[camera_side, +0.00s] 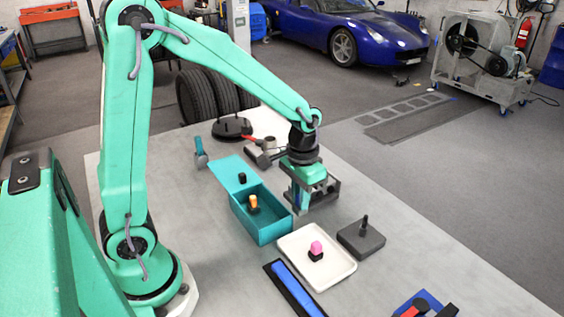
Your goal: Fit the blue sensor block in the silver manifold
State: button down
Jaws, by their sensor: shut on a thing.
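My gripper (314,196) points down over the table, just right of the teal box. It is shut on a narrow blue piece (299,199), which looks like the blue sensor block; the fingers hide much of it. A grey metal form shows around and below the fingers, and I cannot tell whether it is all gripper or partly the silver manifold. Whether the block touches anything below is hidden.
The teal box (262,226) holds an orange-topped piece; its lid (233,174) lies behind. A white tray (325,272) holds a pink-topped piece. A dark grey block (361,241) with a post stands right. A red-handled grey fitting (266,155) is behind.

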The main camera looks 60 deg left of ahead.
jog(key=shift+s+d+r, duration=0.3)
jog(key=shift+d+r, duration=0.2)
jog(key=shift+d, duration=0.25)
jog(key=shift+s+d+r, duration=0.25)
jog(key=shift+d+r, duration=0.2)
jog(key=shift+d, duration=0.3)
jog(key=shift+w, duration=0.1)
jog(key=w+a+r, duration=0.3)
jog(key=w+r, duration=0.3)
jog(key=w, duration=0.5)
jog(key=shift+r, duration=0.25)
jog(key=w+a+f, duration=0.1)
jog(key=a+f, duration=0.1)
jog(key=a, duration=0.1)
jog(key=w+a+f, duration=0.1)
jog(key=a+f, duration=0.1)
jog(key=a, duration=0.2)
jog(key=w+a+f, duration=0.2)
jog(key=a+f, duration=0.1)
jog(key=a, duration=0.1)
jog(key=shift+f, duration=2)
jog(key=shift+f, duration=0.2)
jog(key=c, duration=1.4)
grip_release()
jog(key=shift+o, duration=0.2)
